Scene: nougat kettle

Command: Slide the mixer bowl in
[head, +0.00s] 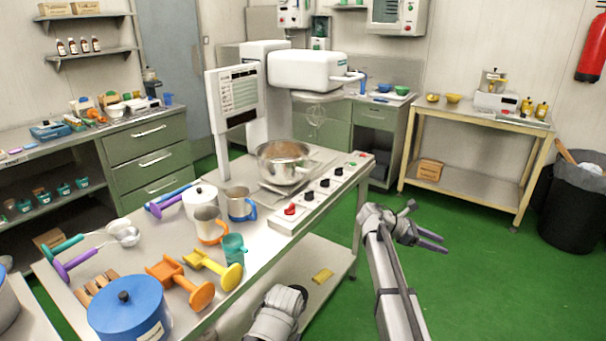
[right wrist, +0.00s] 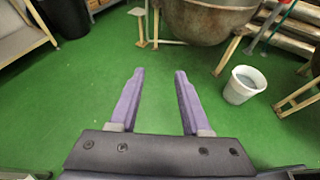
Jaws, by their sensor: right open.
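The steel mixer bowl (head: 284,168), with brownish contents, stands on a flat metal plate on the bench below the white mixer's (head: 306,70) head. The wire whisk (head: 316,118) hangs from the head, above and a little right of the bowl in the head view. My right gripper (head: 446,243) is open and empty, off the right side of the bench over the green floor, well apart from the bowl. Its two purple fingers are spread in the right wrist view (right wrist: 160,72), with nothing between them. My left gripper is not in view.
A control strip (head: 322,192) with knobs runs along the bench edge beside the bowl. Mugs, a blue-lidded pot (head: 128,312) and scoops crowd the bench's near part. The right wrist view shows a large kettle (right wrist: 208,18), a white bucket (right wrist: 244,85) and clear floor.

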